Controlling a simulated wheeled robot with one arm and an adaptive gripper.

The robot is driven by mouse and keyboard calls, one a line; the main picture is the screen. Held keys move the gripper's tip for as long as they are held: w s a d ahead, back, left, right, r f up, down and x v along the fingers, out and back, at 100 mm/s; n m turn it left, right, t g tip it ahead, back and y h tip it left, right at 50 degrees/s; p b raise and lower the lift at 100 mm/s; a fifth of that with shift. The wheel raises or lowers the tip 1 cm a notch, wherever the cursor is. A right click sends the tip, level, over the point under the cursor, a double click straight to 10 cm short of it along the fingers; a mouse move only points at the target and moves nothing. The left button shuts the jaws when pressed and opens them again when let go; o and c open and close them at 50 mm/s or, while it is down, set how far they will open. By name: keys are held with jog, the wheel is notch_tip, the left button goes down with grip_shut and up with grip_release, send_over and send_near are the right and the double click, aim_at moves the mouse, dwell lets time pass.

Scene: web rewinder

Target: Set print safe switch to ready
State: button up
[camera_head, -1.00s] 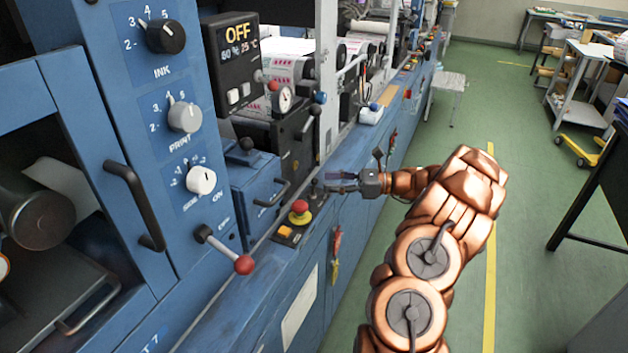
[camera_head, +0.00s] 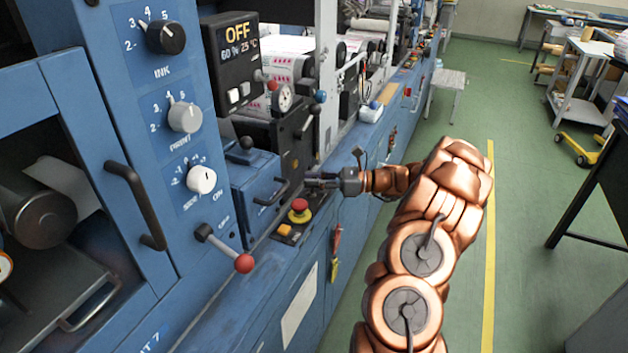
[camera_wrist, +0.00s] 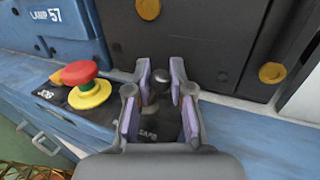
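The print safe switch (camera_wrist: 161,84) shows in the wrist view as a small dark lever with a rounded knob on a dark plate lettered "SAFE" (camera_wrist: 148,134). My gripper (camera_wrist: 163,68) is open, with its pale purple finger pads on both sides of the lever and gaps visible between them. In the head view my gripper (camera_head: 310,181) is at the machine's ledge, right of the blue box with the black handle. The switch is hard to make out there behind the fingers. Its exact setting cannot be told.
A dark panel with yellow bolts (camera_wrist: 200,40) rises close behind the fingers. A red-knobbed lever (camera_head: 244,263) is nearer.

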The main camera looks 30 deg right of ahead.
grip_shut()
jog(key=shift+a, duration=0.1)
jog(key=n+b, duration=0.1)
jog(key=n, duration=0.1)
jog(key=s+a+n+h+b, duration=0.1)
jog(key=b, duration=0.1)
jog(key=shift+a+r+n+g+h, duration=0.1)
jog(key=shift+a+n+g+h, duration=0.1)
jog(key=shift+n+g+h, duration=0.15)
jog(key=shift+s+a+n+h+b, duration=0.2)
jog(key=shift+a+n+h+b, duration=0.2)
jog(key=shift+n+b, duration=0.55)
jog(key=shift+s+a+n+h+b, duration=0.2)
jog(key=shift+n+h+b, duration=0.25)
jog(key=shift+n+b, duration=0.45)
jog(key=shift+a, duration=0.1)
jog(key=o, duration=0.6)
grip_release()
